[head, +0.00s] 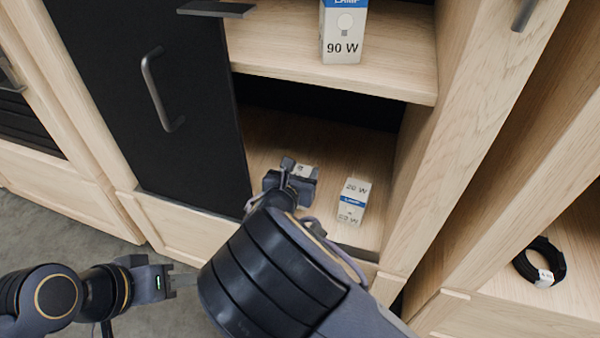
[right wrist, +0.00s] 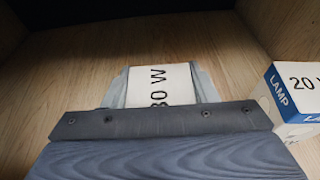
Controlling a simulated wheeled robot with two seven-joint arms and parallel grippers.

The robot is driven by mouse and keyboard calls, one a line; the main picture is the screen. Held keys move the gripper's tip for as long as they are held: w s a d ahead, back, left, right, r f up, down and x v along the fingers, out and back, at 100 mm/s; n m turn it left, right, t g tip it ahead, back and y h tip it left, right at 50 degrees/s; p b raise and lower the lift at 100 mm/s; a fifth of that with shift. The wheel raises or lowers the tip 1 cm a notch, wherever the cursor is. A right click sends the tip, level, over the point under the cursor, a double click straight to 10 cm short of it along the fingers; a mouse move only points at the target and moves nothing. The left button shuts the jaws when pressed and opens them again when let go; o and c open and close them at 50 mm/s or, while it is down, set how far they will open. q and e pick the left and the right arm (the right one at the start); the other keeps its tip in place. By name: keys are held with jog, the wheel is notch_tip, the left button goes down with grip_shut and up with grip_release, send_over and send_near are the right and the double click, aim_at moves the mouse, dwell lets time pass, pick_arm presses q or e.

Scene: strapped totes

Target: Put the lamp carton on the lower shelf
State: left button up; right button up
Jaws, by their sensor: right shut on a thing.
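My right gripper (head: 291,178) reaches into the lower compartment and is shut on a white lamp carton (head: 305,171). In the right wrist view that carton (right wrist: 162,84) sits between the fingers, with a wattage ending in "0 W" on its face; its first digit is partly cut off. It is low over or on the lower shelf (head: 270,135); I cannot tell whether it touches. A second lamp carton (head: 353,201), marked 20 W, stands on that shelf to the right, also in the right wrist view (right wrist: 290,95). My left gripper (head: 182,281) is outside, low in front of the cabinet; its jaw state is unclear.
A 90 W lamp carton (head: 343,32) stands on the upper shelf (head: 400,68). A black door with a handle (head: 160,90) is left of the opening, and a wooden side wall (head: 425,170) bounds the right. A black cable coil (head: 540,261) lies in the right bay.

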jog(key=shift+f, duration=0.15)
jog(key=o, duration=1.1)
jog(key=shift+c, duration=0.2)
jog(key=shift+r, duration=0.3)
jog(key=p+v, duration=0.3)
jog(key=v, duration=0.9)
jog(key=shift+p, duration=0.4)
